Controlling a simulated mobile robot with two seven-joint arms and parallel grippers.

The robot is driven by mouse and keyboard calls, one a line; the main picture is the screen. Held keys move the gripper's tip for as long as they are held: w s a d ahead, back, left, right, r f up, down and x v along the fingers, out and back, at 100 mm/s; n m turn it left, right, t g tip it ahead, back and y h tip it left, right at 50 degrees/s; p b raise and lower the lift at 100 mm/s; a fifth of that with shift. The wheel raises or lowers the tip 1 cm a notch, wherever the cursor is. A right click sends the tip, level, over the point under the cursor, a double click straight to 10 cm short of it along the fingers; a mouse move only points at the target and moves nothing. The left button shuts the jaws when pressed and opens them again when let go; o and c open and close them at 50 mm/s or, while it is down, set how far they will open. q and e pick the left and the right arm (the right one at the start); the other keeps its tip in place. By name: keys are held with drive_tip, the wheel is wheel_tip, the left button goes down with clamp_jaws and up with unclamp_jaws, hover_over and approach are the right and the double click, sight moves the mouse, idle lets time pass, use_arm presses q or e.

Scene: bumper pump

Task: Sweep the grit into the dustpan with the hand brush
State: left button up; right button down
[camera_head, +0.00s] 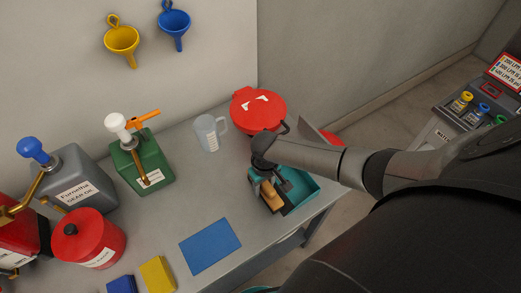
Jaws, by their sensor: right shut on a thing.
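My right gripper (269,178) reaches down from the right over the far right part of the grey bench. It is shut on the hand brush (269,196), whose tan part shows below the fingers; the gripper hides much of the rest. The teal dustpan (304,192) lies at the bench's right edge, under and just right of the gripper. The brush is over or beside the pan; I cannot tell whether it touches it. I cannot make out any grit. My left gripper is out of view.
A red lidded container (258,108) and a clear measuring jug (209,133) stand behind the gripper. A green can (143,163), a grey can (80,184) and a red tin (89,240) stand left.

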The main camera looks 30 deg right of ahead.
drive_tip(key=shift+s+d+f, duration=0.1)
drive_tip(key=shift+s+d, duration=0.1)
drive_tip(key=shift+d, duration=0.6)
drive_tip(key=shift+s+d, duration=0.15)
drive_tip(key=shift+d, duration=0.8)
drive_tip(key=shift+w+d, duration=0.1)
drive_tip(key=shift+d, duration=2.35)
wheel_tip(320, 180, up, 6)
drive_tip(key=a+p, duration=0.1)
drive_tip(key=p, duration=0.6)
drive_tip(key=shift+w+r, duration=0.2)
drive_tip(key=shift+w, duration=0.2)
